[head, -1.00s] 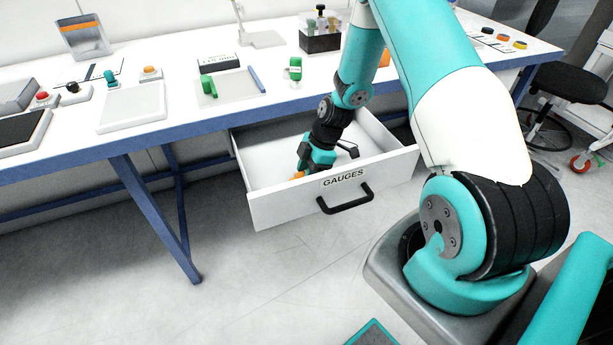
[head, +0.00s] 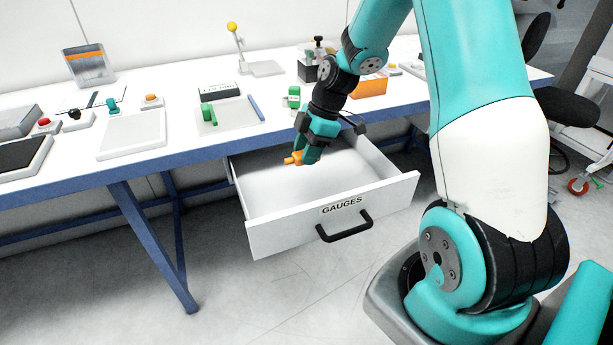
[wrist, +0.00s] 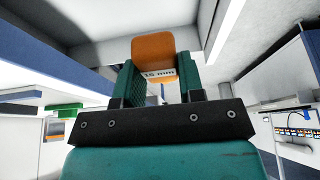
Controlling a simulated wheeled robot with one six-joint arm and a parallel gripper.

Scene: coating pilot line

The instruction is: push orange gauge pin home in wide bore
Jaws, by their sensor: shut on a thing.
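My gripper (head: 308,157) is shut on the orange gauge pin (head: 292,159) and holds it above the open drawer, near the table's front edge. I cannot make out for certain which thing holds the wide bore; a green piece (head: 208,113) lies on a pale plate (head: 222,122) on the table.
The white table (head: 70,180) with a blue edge carries a pale tray (head: 131,140), a red button (head: 44,122), an orange button (head: 151,98), an orange bin (head: 369,88) and a yellow-topped lever (head: 233,28). The drawer's black handle (head: 345,228) juts forward. A dark stool (head: 570,118) stands at right.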

